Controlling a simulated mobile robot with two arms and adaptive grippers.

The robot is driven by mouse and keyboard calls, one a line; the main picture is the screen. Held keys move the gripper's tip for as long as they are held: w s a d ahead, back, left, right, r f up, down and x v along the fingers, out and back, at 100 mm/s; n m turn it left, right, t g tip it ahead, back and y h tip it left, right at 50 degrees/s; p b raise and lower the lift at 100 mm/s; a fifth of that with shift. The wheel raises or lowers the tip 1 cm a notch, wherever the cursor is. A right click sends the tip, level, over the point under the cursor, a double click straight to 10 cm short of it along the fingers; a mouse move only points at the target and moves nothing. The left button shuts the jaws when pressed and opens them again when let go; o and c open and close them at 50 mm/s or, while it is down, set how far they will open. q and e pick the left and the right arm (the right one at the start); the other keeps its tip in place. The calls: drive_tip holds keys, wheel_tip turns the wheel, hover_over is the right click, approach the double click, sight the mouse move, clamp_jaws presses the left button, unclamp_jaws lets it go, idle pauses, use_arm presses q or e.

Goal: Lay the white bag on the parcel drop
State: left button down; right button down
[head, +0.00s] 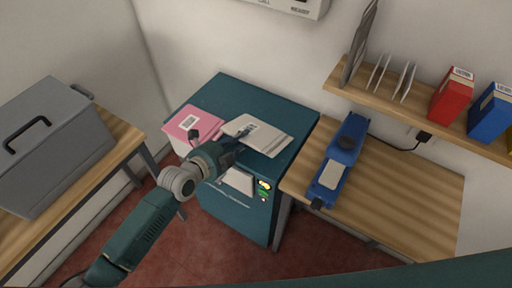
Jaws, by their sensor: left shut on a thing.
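The white bag (266,138) is at the top of the teal parcel drop (290,113), over its front right part. My left gripper (240,143) reaches in from the lower left and is shut on the near left edge of the white bag. I cannot tell whether the bag rests on the top or is held just above it. The gripper and wrist hide part of the drop's front and the bag's near edge. My right gripper is not in view.
A pink parcel (205,120) with a label lies on the drop, left of the bag. A blue device (341,158) sits on the wooden table (408,195) to the right. A grey lidded box (60,150) stands at left. A shelf (420,116) holds red and blue boxes.

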use_arm(q)
drive_tip(key=shift+f, duration=0.35)
drive_tip(key=c, duration=1.8)
unclamp_jaws()
drive_tip(key=shift+c, duration=0.2)
drive_tip(key=shift+s+a+r+p, duration=0.3)
drive_tip(key=shift+s+a+p, duration=0.05)
drive_tip(key=shift+p, duration=0.05)
drive_tip(key=p+v, duration=0.3)
drive_tip(key=v, duration=0.4)
drive_tip(key=shift+p, duration=0.35)
drive_tip(key=shift+f, duration=0.15)
